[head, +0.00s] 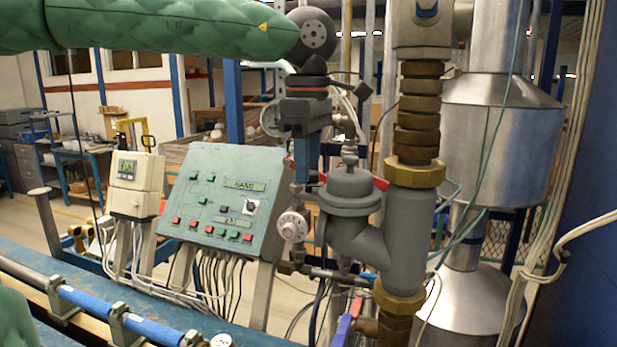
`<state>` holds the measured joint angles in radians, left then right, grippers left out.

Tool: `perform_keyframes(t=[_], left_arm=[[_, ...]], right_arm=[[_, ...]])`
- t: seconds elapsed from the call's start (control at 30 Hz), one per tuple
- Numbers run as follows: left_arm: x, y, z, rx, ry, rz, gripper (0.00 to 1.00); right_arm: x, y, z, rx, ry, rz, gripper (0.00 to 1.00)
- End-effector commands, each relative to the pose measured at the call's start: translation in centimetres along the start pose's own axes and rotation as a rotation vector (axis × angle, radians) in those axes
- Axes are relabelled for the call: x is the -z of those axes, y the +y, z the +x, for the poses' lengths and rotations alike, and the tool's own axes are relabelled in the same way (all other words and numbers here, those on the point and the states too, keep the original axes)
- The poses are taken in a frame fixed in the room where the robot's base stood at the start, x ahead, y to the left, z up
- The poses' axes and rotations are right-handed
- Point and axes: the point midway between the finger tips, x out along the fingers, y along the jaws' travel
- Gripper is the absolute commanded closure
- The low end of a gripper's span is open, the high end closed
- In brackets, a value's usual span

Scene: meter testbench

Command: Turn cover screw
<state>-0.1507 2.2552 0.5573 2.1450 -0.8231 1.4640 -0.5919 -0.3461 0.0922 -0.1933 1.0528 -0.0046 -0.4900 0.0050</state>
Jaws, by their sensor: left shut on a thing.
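My left arm comes in from the upper left in green padding, and its gripper (306,168) hangs down near the picture's middle. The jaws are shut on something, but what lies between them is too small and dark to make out. The grey cast fitting (352,196) with its round, domed cover stands just right of the fingertips. A small metal fitting (349,158) rises from the cover's top. I cannot make out a separate cover screw. A white round dial (293,226) sits below the gripper. My right gripper is out of view.
A sloped control panel (219,200) with buttons and a beige meter (135,184) stand to the left. A thick pipe with brass rings (416,172) rises close on the right. Red and blue valve handles (346,322) and loose cables crowd the area below.

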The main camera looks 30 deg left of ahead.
Motion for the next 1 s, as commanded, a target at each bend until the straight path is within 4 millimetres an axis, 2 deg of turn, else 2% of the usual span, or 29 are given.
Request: perform_keyframes(t=[0.3,0.9,0.93,1.0], left_arm=[[0.1,0.1,0.0,-0.003,0.001,0.146,0.92],[0.0,0.2,-0.2,-0.003,0.0,0.186,0.92],[0.0,0.2,-0.2,-0.003,0.0,0.185,0.67],[0.0,0.2,-0.2,-0.003,0.0,0.185,0.54]], right_arm=[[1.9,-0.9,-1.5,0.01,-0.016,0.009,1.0],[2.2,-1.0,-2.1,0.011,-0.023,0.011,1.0],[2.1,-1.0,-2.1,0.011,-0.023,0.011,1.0],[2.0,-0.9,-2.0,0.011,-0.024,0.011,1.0]])
